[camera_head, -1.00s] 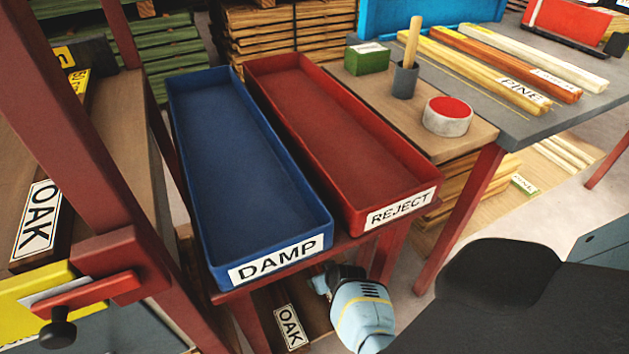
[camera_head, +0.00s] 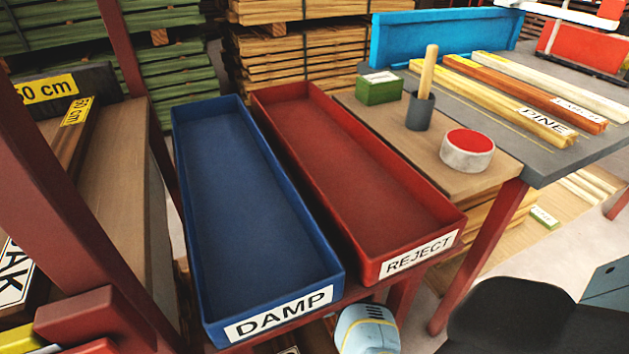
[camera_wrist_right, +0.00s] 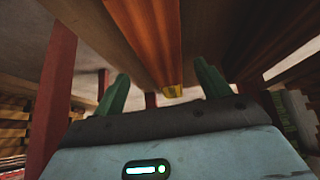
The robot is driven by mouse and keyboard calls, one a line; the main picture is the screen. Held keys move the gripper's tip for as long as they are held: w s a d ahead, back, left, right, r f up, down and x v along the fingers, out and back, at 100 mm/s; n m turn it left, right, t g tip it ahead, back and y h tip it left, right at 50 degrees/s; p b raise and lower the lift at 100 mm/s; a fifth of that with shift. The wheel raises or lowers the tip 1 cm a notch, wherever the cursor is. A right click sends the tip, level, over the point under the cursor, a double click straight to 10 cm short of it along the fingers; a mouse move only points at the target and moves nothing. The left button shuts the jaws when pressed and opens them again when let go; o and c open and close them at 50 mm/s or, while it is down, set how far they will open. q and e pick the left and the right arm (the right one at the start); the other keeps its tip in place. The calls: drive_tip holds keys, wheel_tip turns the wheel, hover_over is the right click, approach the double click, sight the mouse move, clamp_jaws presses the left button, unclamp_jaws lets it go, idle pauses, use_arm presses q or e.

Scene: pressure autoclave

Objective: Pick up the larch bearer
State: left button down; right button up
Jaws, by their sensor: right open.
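The larch bearer (camera_head: 540,92) is an orange-brown bar lying on the grey table at upper right in the head view. It lies between the yellowish pine bearer (camera_head: 500,103) and a pale bar (camera_head: 565,83). My right gripper (camera_wrist_right: 162,88) is open in the right wrist view, its two green fingers apart. An orange-brown bar (camera_wrist_right: 148,35) with a yellow end shows beyond and between the fingers; I cannot tell which bar it is or whether it is touched. My left gripper is not in view.
A blue DAMP tray (camera_head: 187,200) and a red REJECT tray (camera_head: 285,150) stand empty in the middle. A grey cup (camera_head: 419,112) with a stick, a green box (camera_head: 379,91) and a red-topped round tin (camera_head: 467,160) stand beside them. A red post (camera_head: 75,200) rises at left.

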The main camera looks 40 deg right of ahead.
drive_tip(key=b+x, duration=0.3)
drive_tip(key=x, duration=0.1)
drive_tip(key=shift+f, duration=0.4)
drive_tip(key=shift+w+f+b, duration=0.4)
drive_tip(key=shift+b, duration=0.1)
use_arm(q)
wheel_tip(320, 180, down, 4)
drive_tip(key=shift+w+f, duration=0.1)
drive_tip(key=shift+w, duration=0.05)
